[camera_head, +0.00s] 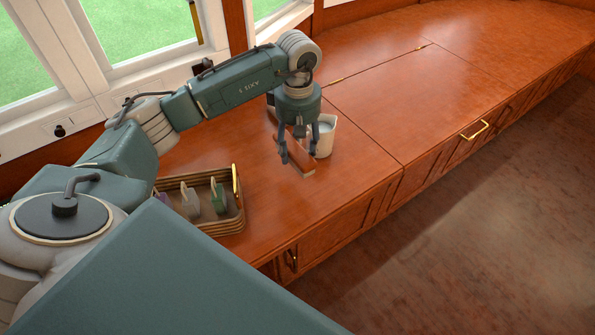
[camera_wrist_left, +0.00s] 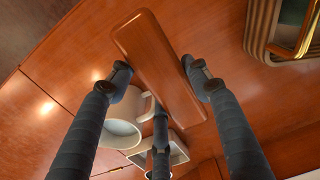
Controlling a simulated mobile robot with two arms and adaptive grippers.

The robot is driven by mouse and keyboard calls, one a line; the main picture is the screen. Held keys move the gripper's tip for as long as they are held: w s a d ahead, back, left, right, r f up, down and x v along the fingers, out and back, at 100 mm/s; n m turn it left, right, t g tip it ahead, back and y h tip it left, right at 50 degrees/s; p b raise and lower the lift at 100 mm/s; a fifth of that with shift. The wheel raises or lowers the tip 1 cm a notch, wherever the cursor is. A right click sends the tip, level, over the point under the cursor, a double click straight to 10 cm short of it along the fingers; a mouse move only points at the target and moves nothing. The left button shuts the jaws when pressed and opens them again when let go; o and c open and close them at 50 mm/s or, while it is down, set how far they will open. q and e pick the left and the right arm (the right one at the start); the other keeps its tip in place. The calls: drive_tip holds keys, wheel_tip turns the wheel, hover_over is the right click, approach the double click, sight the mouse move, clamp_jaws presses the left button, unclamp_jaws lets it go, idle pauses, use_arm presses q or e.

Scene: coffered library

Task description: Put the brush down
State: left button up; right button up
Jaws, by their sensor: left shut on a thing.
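The brush (camera_head: 301,160) shows as a long reddish-brown wooden bar above the wooden counter (camera_head: 362,175). In the left wrist view the brush (camera_wrist_left: 156,62) runs slantwise between my fingers, its flat wooden face visible; any bristles are hidden. My left gripper (camera_head: 298,154) points down and is shut on the brush, with fingers on both sides of it. I cannot tell whether the brush touches the counter. My right gripper is not in view.
A white mug (camera_head: 326,136) stands right beside the gripper and brush, close behind them. A brown ribbed tray (camera_head: 222,227) with several small upright pieces and a yellow handle (camera_head: 236,182) is at the lower left. The counter to the right is clear; its front edge drops to the floor.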

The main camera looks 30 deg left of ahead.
sight(298, 145)
use_arm(q)
wheel_tip(298, 145, down, 8)
drive_tip(key=shift+d+b, duration=0.1)
drive_tip(key=shift+b, duration=0.4)
drive_tip(key=shift+f, duration=0.4)
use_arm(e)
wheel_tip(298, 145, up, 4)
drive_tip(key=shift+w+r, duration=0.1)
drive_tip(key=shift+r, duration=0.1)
use_arm(q)
drive_tip(key=shift+f, duration=0.15)
drive_tip(key=o, duration=1.3)
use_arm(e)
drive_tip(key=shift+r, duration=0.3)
use_arm(q)
drive_tip(key=shift+r, duration=0.2)
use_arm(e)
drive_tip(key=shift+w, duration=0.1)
use_arm(q)
wheel_tip(298, 145, up, 12)
drive_tip(key=shift+p, duration=0.8)
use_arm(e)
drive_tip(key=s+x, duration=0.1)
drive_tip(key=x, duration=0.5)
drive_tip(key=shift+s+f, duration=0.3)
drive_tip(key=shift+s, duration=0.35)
